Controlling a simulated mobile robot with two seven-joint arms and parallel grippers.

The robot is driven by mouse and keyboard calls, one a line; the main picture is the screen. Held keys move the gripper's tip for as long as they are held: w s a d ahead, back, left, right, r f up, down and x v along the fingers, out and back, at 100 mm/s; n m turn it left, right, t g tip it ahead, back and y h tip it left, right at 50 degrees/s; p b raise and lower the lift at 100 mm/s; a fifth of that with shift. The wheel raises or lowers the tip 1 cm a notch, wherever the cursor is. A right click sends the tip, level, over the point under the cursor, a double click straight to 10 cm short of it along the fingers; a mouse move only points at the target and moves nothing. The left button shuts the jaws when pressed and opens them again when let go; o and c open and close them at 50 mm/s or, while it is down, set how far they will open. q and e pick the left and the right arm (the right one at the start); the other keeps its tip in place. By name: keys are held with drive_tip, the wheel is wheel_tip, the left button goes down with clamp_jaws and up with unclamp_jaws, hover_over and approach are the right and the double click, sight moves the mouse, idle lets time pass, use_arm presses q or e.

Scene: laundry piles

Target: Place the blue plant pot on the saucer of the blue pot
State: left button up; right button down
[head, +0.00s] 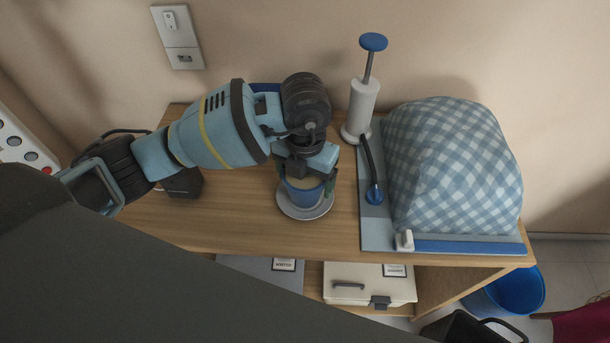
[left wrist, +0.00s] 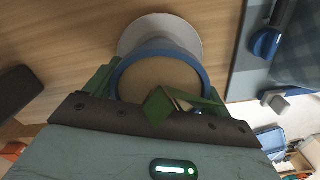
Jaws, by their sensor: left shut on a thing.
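The blue plant pot (head: 302,194), round and filled with tan soil, is at the middle of the wooden table in the head view. My left gripper (head: 305,182) points down and is shut on the pot, with a green finger on each side of it. The pot also shows in the left wrist view (left wrist: 120,76) between the fingers. The pale grey saucer (head: 304,215) lies under the pot and shows around its lower part. I cannot tell whether the pot touches the saucer or hangs just above it. My right gripper is not in view.
Right of the pot stands a white pump (head: 361,108) with a blue knob, beside a blue-checked cloth bundle (head: 455,165) on a grey-blue board (head: 374,235). A black box (head: 183,184) is at the left. Bare tabletop (head: 235,225) lies front left. Boxes are on the shelf below.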

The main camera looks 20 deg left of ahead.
use_arm(q)
drive_tip(key=shift+f, duration=0.1)
drive_tip(key=o, duration=1.1)
wheel_tip(320, 180, up, 12)
drive_tip(key=shift+r+p, duration=0.1)
drive_tip(key=shift+p, duration=0.35)
drive_tip(key=shift+s+d, duration=0.1)
